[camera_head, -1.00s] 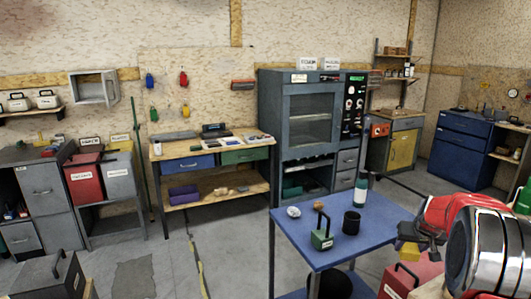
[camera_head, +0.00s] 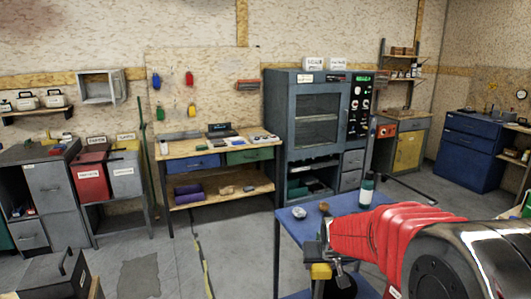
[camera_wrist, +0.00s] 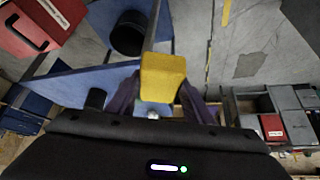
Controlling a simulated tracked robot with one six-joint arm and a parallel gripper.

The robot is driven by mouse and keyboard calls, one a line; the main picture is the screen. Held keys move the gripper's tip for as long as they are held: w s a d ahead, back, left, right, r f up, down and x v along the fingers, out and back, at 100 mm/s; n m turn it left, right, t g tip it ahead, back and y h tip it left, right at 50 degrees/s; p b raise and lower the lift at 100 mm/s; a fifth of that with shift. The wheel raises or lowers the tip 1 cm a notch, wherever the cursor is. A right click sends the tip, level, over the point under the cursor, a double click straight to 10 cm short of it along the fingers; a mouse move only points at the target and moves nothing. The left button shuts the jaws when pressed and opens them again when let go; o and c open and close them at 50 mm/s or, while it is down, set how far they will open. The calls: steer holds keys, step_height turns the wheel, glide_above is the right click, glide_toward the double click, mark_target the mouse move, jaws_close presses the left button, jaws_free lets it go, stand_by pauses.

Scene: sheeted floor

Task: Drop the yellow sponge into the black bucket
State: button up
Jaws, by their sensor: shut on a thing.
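My gripper (camera_head: 325,262) is shut on the yellow sponge (camera_head: 320,271), beside the near left part of the blue table (camera_head: 291,222). In the wrist view the sponge (camera_wrist: 163,77) sits between the two dark fingers, its yellow block standing out past them. The black bucket (camera_wrist: 130,33) shows in the wrist view beyond the sponge, up and to the left of it, and apart from it. It stands low by the blue table's lower shelf.
A green bottle (camera_head: 367,190) and a small pale lump (camera_head: 299,212) stand on the tabletop; my arm covers much of it. A red case (camera_wrist: 42,24) with a black handle lies near the bucket. Grey floor (camera_head: 235,265) left of the table is open.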

steer(key=shift+s+a, duration=0.1)
steer(key=shift+a, duration=0.05)
steer(key=shift+s+d+f, duration=0.15)
steer(key=shift+d+f, duration=0.1)
steer(key=s+d+f, duration=0.4)
steer(key=d+f, duration=0.1)
steer(key=d, duration=0.1)
steer(key=shift+s+d+f, duration=0.3)
steer(key=shift+f, duration=0.1)
steer(key=shift+a, duration=0.1)
